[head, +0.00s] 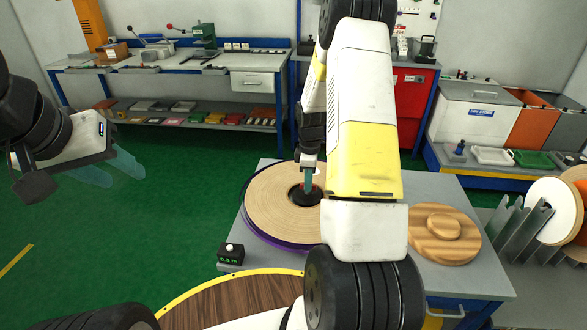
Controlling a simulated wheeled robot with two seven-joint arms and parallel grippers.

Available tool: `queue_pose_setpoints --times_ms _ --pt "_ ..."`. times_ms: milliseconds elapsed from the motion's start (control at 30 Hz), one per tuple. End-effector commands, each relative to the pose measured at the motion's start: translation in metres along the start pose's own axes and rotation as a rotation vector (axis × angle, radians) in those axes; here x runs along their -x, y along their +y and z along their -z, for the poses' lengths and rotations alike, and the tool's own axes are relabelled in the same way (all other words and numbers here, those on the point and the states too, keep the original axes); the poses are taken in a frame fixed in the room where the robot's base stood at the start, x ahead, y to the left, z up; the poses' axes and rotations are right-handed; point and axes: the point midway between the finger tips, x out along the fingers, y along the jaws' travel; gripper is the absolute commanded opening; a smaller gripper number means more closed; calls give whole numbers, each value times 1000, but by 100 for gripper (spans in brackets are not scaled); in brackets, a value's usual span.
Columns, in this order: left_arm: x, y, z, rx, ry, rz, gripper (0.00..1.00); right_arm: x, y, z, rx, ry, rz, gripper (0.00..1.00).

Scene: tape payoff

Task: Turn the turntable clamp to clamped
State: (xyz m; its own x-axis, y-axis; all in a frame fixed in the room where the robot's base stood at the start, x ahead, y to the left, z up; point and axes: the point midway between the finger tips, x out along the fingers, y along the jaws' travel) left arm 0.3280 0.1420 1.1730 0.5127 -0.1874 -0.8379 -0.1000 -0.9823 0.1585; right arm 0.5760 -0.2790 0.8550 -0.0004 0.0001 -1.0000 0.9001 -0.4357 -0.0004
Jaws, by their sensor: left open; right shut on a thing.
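The turntable (252,236) stands on the grey table and carries a large pale tan tape roll (272,208); a purple rim shows under it. A black clamp hub (299,198) sits at the roll's centre. My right gripper (308,186) points down at the hub and is shut on it, as far as I can see; the arm hides part of the roll's right side. The clamp's marking cannot be read. My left gripper (112,172) is open and empty, above the green floor at the left.
A small black counter box (231,253) stands at the table's front left corner. A round wooden piece (444,236) lies on the table's right side. A rack with discs (550,212) is at the far right. A workbench (170,62) stands behind.

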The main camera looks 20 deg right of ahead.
Motion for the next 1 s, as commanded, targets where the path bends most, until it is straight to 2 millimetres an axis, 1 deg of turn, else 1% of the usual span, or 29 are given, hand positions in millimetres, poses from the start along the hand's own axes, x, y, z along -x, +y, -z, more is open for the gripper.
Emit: queue_pose_setpoints --times_ms 167,367,567,1000 --pt "0 0 0 0 0 0 42 0 0 0 -22 0 -1 0" --pt "0 0 0 0 0 0 42 0 0 0 -112 0 -1 0" --pt "0 0 0 0 0 0 42 1 0 0 -269 0 -2 0" --pt "0 0 0 0 0 0 42 1 1 0 -688 0 -2 0"
